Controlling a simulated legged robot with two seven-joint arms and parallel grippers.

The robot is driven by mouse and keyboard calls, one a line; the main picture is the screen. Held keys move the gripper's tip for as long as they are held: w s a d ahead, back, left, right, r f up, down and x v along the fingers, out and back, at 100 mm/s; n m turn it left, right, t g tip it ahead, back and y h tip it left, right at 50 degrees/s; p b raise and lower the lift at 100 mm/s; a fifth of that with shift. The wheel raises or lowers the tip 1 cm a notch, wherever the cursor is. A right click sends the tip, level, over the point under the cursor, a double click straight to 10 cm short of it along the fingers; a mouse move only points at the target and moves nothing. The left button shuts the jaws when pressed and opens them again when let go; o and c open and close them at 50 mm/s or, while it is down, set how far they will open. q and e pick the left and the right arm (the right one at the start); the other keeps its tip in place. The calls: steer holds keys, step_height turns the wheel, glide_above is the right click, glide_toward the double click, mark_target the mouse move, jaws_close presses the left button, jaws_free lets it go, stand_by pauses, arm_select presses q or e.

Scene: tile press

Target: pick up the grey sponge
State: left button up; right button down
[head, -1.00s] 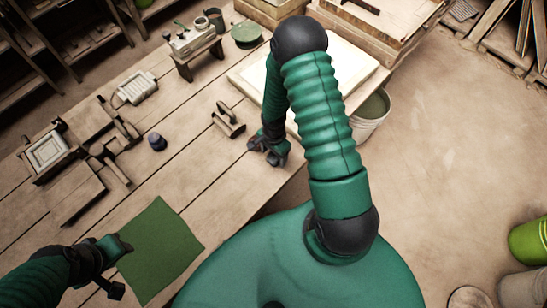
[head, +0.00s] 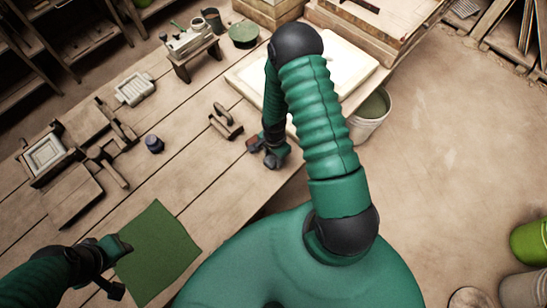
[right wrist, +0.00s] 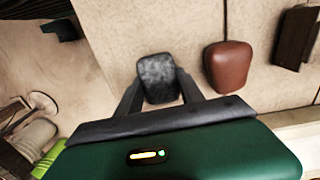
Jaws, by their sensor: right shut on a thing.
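The grey sponge (right wrist: 157,78), a small speckled dark grey block with rounded corners, sits between the fingers of my right gripper (right wrist: 160,92) in the right wrist view. The fingers are shut on its two sides. In the head view my right gripper (head: 273,160) is low over the table's right edge, and I cannot make out the sponge there. I cannot tell whether the sponge touches the table. My left gripper (head: 120,268) is open and empty over the green mat (head: 160,250) at the lower left.
A red-brown block (right wrist: 228,66) lies beside the sponge; it also shows in the head view (head: 254,145). A handled wooden tool (head: 226,122) lies left of it. A pale board (head: 345,62) and a bucket (head: 371,112) are at the right.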

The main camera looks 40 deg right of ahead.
steer(key=shift+d+r, duration=0.15)
steer(key=shift+d, duration=0.05)
steer(key=shift+r, duration=0.4)
step_height(320, 180, up, 2)
steer(key=shift+w+a+r, duration=0.1)
steer(key=shift+a+r, duration=0.05)
steer(key=s+a, duration=0.1)
steer(key=s, duration=0.2)
steer(key=s+a+b, duration=0.1)
steer(key=s+a, duration=0.1)
steer(key=s, duration=0.1)
steer(key=s+a+b, duration=0.1)
steer(key=s, duration=0.2)
steer(key=shift+s+a+r, duration=0.2)
steer(key=shift+a+r, duration=0.05)
steer(key=shift+r, duration=0.15)
steer(key=s+p, duration=0.1)
steer(key=p, duration=0.1)
steer(key=s+a+p, duration=0.1)
steer(key=s+p, duration=0.1)
steer(key=s+a+p, duration=0.1)
steer(key=s+p, duration=0.1)
steer(key=shift+s+a+r, duration=0.15)
steer(key=shift+a+r, duration=0.05)
steer(key=shift+r, duration=0.2)
